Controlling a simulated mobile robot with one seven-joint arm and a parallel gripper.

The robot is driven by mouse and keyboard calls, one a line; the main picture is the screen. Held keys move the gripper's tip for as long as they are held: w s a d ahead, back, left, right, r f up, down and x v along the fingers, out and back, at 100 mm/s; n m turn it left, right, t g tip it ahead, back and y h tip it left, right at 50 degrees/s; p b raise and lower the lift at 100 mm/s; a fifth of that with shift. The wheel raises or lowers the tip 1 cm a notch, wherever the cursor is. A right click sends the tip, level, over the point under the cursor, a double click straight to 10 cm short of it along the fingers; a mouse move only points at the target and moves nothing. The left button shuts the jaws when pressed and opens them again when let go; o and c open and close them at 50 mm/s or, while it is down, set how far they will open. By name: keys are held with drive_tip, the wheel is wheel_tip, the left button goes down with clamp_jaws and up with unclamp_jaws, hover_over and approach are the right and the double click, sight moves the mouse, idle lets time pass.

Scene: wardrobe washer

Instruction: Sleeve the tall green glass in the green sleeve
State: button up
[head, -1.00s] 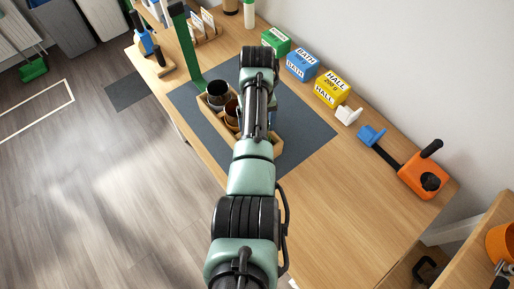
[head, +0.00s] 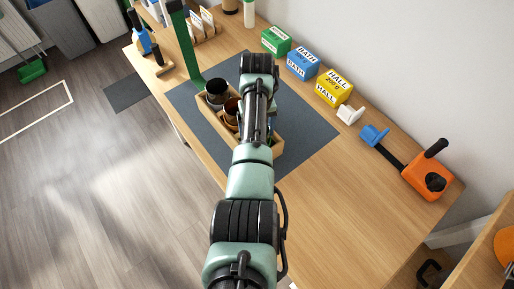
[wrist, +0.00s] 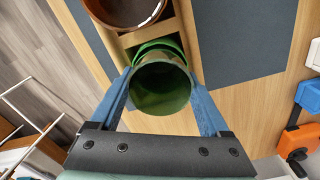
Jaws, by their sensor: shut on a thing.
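In the wrist view my gripper (wrist: 162,84) has its blue fingers shut on the tall green glass (wrist: 160,88), whose open round rim faces the camera. Just beyond the glass, a brighter green ring, seemingly the green sleeve (wrist: 152,46), shows in a compartment of the wooden box (wrist: 183,45). The glass overlaps most of that ring, so I cannot tell whether its lower end is inside the sleeve or above it. In the head view my arm hides the gripper, the glass and the sleeve.
The wooden box (head: 276,133) stands on a dark grey mat (head: 310,128). It also holds a dark cup (head: 216,90) and a brown cup (head: 231,108). A green upright (head: 186,45) stands at its far side. Green, blue (head: 303,65) and yellow (head: 333,88) boxes line the wall.

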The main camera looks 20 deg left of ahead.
drive_tip(key=shift+f, duration=0.2)
drive_tip(key=o, duration=1.4)
wheel_tip(320, 180, up, 10)
drive_tip(key=p, duration=0.9)
wheel_tip(320, 180, up, 13)
drive_tip(key=shift+f+b, duration=0.1)
drive_tip(key=shift+b, duration=0.25)
